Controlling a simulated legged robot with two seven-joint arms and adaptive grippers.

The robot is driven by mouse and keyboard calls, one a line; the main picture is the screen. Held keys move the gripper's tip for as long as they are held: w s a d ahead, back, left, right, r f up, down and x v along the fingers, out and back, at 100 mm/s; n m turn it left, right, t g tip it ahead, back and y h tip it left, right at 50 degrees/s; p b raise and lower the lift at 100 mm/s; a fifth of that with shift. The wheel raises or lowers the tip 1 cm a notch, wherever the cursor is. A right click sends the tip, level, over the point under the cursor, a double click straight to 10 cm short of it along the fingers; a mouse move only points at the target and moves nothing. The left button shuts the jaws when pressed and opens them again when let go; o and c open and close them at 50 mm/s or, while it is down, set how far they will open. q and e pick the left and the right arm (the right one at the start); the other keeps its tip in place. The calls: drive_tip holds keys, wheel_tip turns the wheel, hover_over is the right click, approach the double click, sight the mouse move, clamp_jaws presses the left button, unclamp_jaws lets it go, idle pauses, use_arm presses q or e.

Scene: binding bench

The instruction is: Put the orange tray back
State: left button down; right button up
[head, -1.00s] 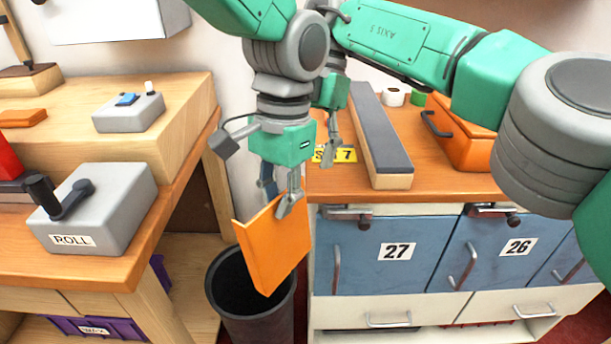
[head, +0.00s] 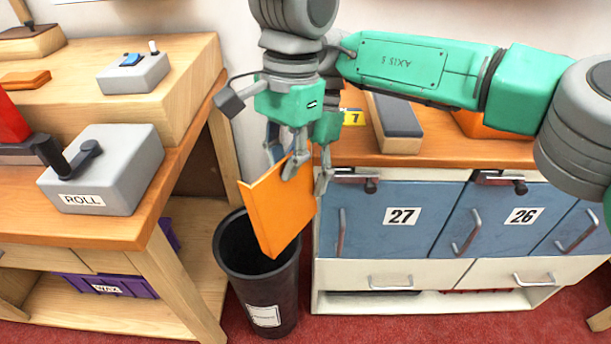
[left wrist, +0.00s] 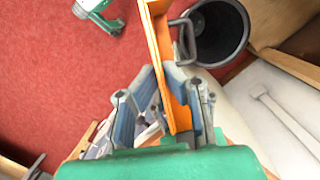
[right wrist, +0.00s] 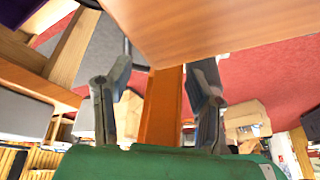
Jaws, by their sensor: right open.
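The orange tray (head: 278,207) hangs upright, a thin panel with a narrow side edge, above and in front of the black bin in the head view. My left gripper (head: 285,165) is shut on its upper edge; the left wrist view shows the tray (left wrist: 166,65) between the fingers (left wrist: 165,85). My right gripper (head: 322,180) is open just behind the tray's upper right corner. In the right wrist view an orange-brown strip, seemingly the tray (right wrist: 161,105), lies between its spread fingers (right wrist: 160,80), apart from both.
The black bin (head: 229,250) stands on the red floor between the left bench (head: 110,228) and the blue-doored cabinet (head: 360,240). A grey ROLL box (head: 125,165) sits on the left bench. A grey-topped block (head: 398,120) lies on the cabinet top.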

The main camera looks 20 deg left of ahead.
use_arm(q)
drive_tip(key=shift+w+r, duration=0.15)
drive_tip(key=shift+r, duration=0.05)
use_arm(e)
drive_tip(key=shift+f, duration=0.2)
drive_tip(key=shift+c, duration=0.4)
clamp_jaws()
use_arm(q)
drive_tip(key=c, duration=1.6)
unclamp_jaws()
drive_tip(key=shift+c, duration=0.2)
use_arm(e)
drive_tip(key=shift+r, duration=0.1)
